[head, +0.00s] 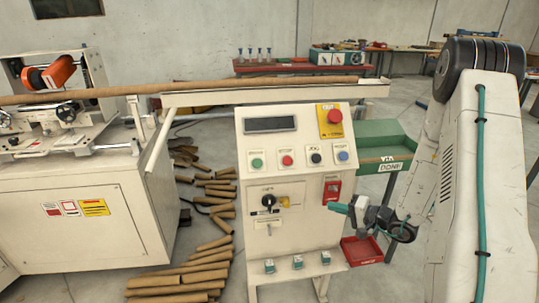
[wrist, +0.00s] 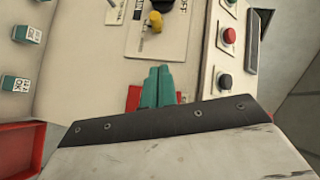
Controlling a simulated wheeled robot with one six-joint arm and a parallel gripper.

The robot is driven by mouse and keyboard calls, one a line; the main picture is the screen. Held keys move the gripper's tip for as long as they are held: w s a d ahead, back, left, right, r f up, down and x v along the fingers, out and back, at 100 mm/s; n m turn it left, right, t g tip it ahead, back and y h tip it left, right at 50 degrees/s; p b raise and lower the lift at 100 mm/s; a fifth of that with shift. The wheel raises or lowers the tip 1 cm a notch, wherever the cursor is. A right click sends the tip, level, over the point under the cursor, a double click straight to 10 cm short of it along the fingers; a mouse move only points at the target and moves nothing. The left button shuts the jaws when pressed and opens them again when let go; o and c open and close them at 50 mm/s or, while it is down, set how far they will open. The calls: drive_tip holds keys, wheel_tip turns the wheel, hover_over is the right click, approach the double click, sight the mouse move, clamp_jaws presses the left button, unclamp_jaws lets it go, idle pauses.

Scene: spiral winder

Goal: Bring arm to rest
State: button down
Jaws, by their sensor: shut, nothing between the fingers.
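My gripper (head: 340,208) shows in the head view in front of the right side of the control panel, a little below the red box on it. Its teal fingers are closed together and hold nothing. In the wrist view the shut fingers (wrist: 157,86) point toward the cream control panel (wrist: 75,75), below the yellow key tag (wrist: 152,23). My arm comes down from the right side of the head view. Whether the fingertips touch the panel, I cannot tell.
The control panel (head: 252,153) has several buttons and a red emergency stop (head: 334,116). Brown tubes (head: 205,270) lie on the floor at left.

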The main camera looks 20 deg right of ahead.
drive_tip(key=s+a+r+n+g+y, duration=0.2)
drive_tip(key=s+a+r+g+y, duration=0.1)
drive_tip(key=s+a+r+g, duration=0.95)
drive_tip(key=s+a+r+n+t+h, duration=0.1)
drive_tip(key=s+a+r+n+h, duration=0.1)
drive_tip(key=s+r+n+h, duration=0.4)
drive_tip(key=s+r+h, duration=0.5)
drive_tip(key=s+r, duration=0.3)
drive_tip(key=s, duration=0.3)
drive_tip(key=shift+h, duration=0.4)
drive_tip(key=shift+r, duration=0.1)
